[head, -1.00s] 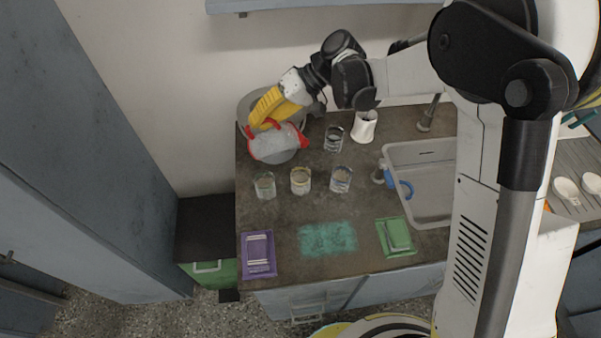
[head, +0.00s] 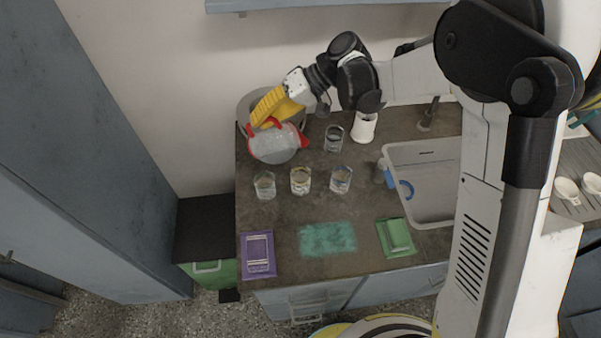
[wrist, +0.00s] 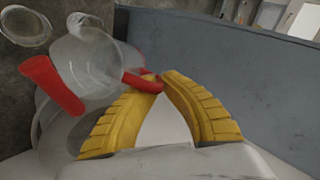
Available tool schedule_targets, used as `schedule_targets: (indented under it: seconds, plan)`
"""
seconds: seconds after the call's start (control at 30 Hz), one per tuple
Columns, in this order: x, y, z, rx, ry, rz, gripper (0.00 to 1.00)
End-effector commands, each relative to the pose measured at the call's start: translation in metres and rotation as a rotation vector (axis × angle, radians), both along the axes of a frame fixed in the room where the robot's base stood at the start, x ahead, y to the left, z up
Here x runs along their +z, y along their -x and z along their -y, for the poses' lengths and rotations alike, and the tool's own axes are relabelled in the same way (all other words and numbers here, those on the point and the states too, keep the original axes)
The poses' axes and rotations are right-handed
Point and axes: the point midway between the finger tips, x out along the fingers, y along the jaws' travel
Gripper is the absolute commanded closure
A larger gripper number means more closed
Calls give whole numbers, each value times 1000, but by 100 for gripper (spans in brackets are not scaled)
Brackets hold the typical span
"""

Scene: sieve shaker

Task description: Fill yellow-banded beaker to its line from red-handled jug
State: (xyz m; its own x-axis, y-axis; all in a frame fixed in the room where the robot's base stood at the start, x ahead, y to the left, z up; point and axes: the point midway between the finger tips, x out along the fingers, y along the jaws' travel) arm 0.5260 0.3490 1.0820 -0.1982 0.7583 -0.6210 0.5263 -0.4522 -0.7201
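The clear jug (head: 272,146) with red handle (head: 267,124) and red spout is at the back left of the counter, its spout toward the right. My gripper (head: 259,121) has its yellow fingers closed on the red handle, which also shows between the fingertips in the wrist view (wrist: 145,82). I cannot tell whether the jug touches the counter. The beaker with a yellowish band (head: 300,181) stands upright in the middle of the front row, in front and to the right of the jug. Its fill level is too small to read.
Other beakers stand to its left (head: 264,186), right (head: 341,180) and behind (head: 333,140). A white cup (head: 363,128) is near the wall. A round grey vessel (head: 246,105) is behind the jug. A sink (head: 428,207) lies right; purple (head: 258,270) and green (head: 410,250) items lie in front.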

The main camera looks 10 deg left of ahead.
Motion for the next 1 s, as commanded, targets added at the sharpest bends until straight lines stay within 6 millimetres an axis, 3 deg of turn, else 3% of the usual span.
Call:
schedule_targets:
  seconds: [1.0]
  plan:
    - [5,0,4,0,-52,4,100]
